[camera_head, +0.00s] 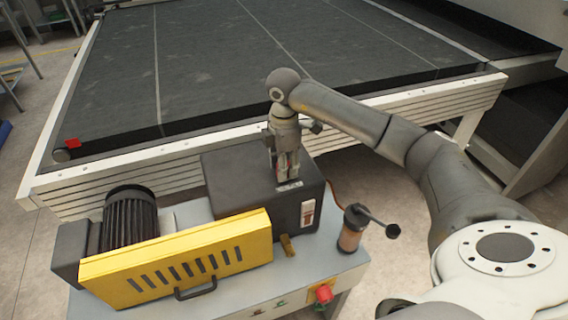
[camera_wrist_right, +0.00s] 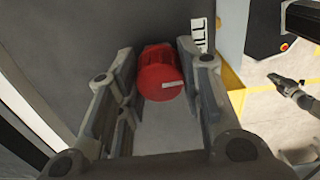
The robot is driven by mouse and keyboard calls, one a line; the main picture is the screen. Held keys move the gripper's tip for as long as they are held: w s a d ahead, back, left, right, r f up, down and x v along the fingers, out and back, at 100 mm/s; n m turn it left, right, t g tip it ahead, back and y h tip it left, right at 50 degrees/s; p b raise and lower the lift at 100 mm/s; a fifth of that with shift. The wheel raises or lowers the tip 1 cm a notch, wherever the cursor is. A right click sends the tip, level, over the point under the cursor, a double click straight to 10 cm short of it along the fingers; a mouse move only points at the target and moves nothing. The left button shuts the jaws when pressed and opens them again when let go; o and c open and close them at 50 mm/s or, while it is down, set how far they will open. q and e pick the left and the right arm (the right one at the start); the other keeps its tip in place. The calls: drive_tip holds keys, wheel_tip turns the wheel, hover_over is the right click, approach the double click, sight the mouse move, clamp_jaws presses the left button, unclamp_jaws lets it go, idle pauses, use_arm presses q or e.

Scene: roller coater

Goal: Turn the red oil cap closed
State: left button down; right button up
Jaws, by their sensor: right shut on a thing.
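The red oil cap (camera_wrist_right: 160,75) is a ribbed round cap with a white line on its face, seen in the right wrist view between my right gripper's fingers. The line lies nearly level in that view. In the head view my right gripper (camera_head: 286,170) points down onto the top of the dark grey box (camera_head: 235,175) and mostly hides the cap there. The right gripper is shut on the cap, with one finger on each side of it. My left gripper cannot be made out.
A yellow guard (camera_head: 175,260) with a black handle and a black finned motor (camera_head: 130,217) stand left of the box. A copper-coloured cylinder with a lever (camera_head: 350,235) and a red knob (camera_head: 323,293) are at the right. The wide dark conveyor bed (camera_head: 230,60) lies behind.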

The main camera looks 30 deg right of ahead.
drive_tip(key=shift+m, duration=0.3)
drive_tip(key=o, duration=1)
drive_tip(key=shift+o, duration=0.2)
wheel_tip(320, 180, up, 12)
idle(0.6)
